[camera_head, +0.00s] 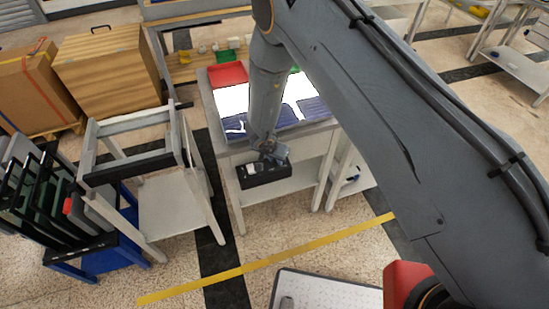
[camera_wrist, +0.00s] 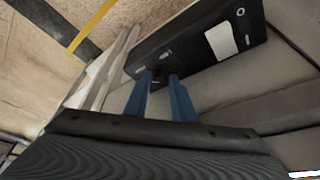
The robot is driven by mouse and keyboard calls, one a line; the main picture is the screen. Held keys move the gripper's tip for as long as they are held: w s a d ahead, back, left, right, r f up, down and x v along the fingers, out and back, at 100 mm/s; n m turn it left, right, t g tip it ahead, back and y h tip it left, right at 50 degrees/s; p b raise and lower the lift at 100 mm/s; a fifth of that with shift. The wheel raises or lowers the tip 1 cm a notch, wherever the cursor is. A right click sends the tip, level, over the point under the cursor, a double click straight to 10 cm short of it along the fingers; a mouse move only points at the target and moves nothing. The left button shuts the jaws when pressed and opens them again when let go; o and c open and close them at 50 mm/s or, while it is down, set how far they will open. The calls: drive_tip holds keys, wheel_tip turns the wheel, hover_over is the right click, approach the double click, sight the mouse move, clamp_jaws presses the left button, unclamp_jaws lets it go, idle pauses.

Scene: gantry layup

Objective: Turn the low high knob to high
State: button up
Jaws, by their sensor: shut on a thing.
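A black control box (camera_head: 264,176) hangs under the front edge of the workbench in the head view. In the wrist view its dark face (camera_wrist: 190,32) crosses the top, with a white label, a small ring near the far end and small light marks. My gripper (camera_wrist: 161,75) has its two blue fingers against this face, shut on a small dark knob (camera_wrist: 160,77) between the fingertips. The knob is mostly hidden by the fingers, and its setting cannot be read. In the head view my gripper (camera_head: 268,153) is at the box's upper edge, partly hidden by my arm.
The workbench (camera_head: 221,143) carries a lit white surface, blue sheets, a red tray (camera_head: 228,74) and a green tray. A grey frame stand (camera_head: 175,205) is to the left, with wooden crates behind. Open floor with a yellow line (camera_head: 270,261) lies in front.

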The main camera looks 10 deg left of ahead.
drive_tip(key=shift+s+f, duration=0.1)
drive_tip(key=shift+s, duration=0.05)
idle(0.3)
drive_tip(key=o, duration=1)
drive_tip(key=shift+r+p, duration=0.35)
drive_tip(key=shift+r, duration=0.1)
drive_tip(key=p+v, duration=0.1)
drive_tip(key=v, duration=0.6)
drive_tip(key=shift+s+p, duration=0.1)
drive_tip(key=shift+p, duration=0.3)
drive_tip(key=shift+a, duration=0.1)
